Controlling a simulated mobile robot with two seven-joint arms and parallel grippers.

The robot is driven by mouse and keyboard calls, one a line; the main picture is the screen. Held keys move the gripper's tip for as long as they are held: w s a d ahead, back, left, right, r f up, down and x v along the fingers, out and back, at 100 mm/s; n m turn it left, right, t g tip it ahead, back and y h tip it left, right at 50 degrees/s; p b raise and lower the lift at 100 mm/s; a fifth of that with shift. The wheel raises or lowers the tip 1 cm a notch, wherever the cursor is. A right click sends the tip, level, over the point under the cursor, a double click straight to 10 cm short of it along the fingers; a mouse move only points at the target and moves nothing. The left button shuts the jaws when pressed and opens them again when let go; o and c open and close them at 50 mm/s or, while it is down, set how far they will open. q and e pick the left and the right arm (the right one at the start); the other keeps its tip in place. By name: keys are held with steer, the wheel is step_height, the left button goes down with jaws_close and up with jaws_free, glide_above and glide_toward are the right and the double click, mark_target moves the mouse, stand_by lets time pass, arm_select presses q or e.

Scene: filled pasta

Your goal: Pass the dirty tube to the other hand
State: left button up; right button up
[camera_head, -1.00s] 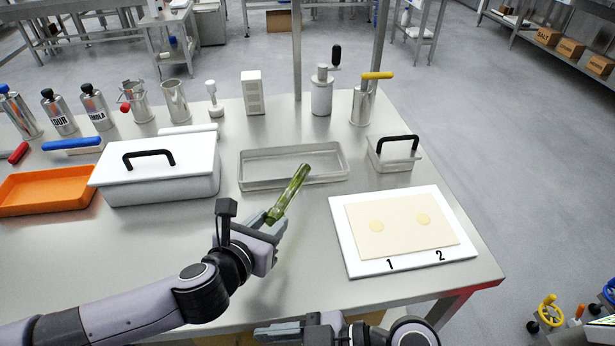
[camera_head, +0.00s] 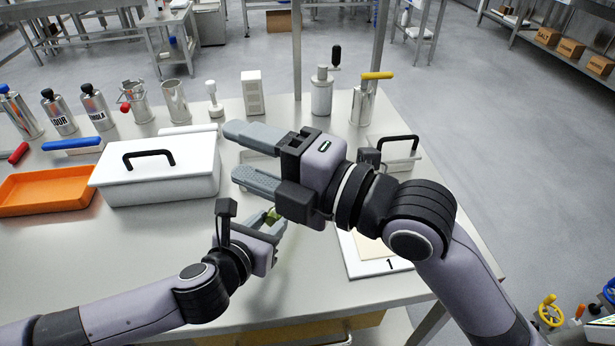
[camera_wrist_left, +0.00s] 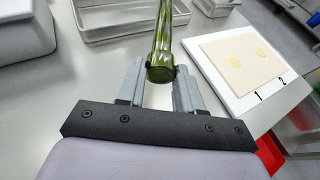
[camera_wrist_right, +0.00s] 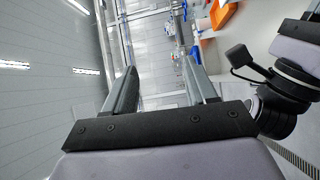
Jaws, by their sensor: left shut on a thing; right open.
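The dirty tube is a green, streaked cylinder; it shows clearly in the left wrist view (camera_wrist_left: 166,40). My left gripper (camera_head: 267,222) is shut on the tube's near end and holds it tilted above the table. In the head view only a green bit of the tube (camera_head: 272,215) shows, as my right arm hides the rest. My right gripper (camera_head: 231,152) is open, with its fingers pointing left, above and beyond my left gripper. Its jaws look empty in the right wrist view (camera_wrist_right: 160,72). The gap between tube and right gripper cannot be judged.
A white lidded box (camera_head: 158,186) and an orange tray (camera_head: 45,191) stand at left. A shallow metal tray (camera_wrist_left: 125,22) lies beyond the tube. A white board (camera_head: 362,262) marked with numbers is partly hidden by my right arm. Bottles and tools line the back.

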steer(key=w+d+f+g+h, duration=0.1)
steer(key=w+d+f+h, duration=0.25)
steer(key=f+h, duration=0.25)
steer(key=w+d+f+g+h, duration=0.2)
steer(key=w+d+f+h, duration=0.1)
steer(key=w+f+h, duration=0.25)
steer(key=shift+h, duration=0.35)
steer(key=x, duration=1.1)
steer(key=shift+s+d+f, duration=0.1)
steer(key=shift+s+f, duration=0.15)
steer(key=shift+f, duration=0.2)
jaws_close()
arm_select(q)
steer(key=o, duration=1.2)
